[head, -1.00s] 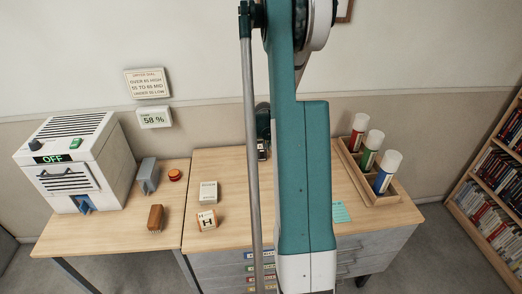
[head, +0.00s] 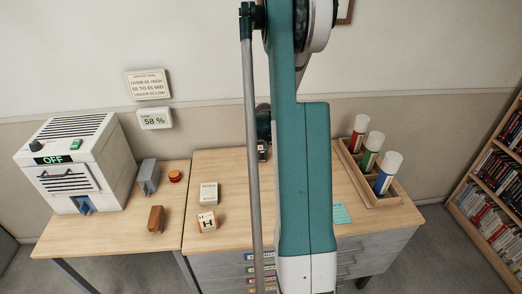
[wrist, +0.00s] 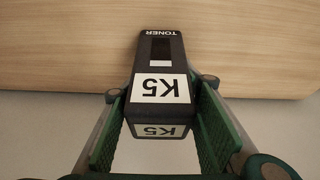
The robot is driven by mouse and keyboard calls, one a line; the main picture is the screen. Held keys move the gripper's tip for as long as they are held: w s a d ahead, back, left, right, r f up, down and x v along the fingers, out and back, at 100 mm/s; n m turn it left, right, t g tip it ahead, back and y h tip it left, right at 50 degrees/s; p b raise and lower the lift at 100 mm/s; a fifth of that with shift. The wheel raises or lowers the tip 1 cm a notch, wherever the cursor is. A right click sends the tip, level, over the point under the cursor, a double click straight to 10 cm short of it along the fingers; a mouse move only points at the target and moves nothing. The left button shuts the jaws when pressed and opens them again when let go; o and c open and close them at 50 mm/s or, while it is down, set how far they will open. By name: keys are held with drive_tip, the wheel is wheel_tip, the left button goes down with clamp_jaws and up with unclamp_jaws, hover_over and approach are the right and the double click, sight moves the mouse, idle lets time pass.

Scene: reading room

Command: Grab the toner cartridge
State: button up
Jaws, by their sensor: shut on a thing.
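The toner cartridge (wrist: 160,52) is black, with white "K5" labels and the word "TONER" at its far end in the wrist view. My gripper (wrist: 161,92) has its green-padded fingers on both sides of the cartridge's near end and is shut on it. The cartridge's far end overlaps the wooden surface in that view; I cannot tell whether it touches it. In the head view my arm hides most of that area. A small dark item with a pale label (head: 262,152) shows beside my arm; I cannot tell whether it is this cartridge.
A pale box (head: 209,193) and "H" block (head: 207,221) sit on the desk. A wooden rack (head: 378,193) holds three tubes.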

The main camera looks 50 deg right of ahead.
drive_tip(key=shift+r, duration=0.1)
drive_tip(key=shift+r+p, duration=0.65)
drive_tip(key=shift+r, duration=4.25)
drive_tip(key=shift+a, duration=0.1)
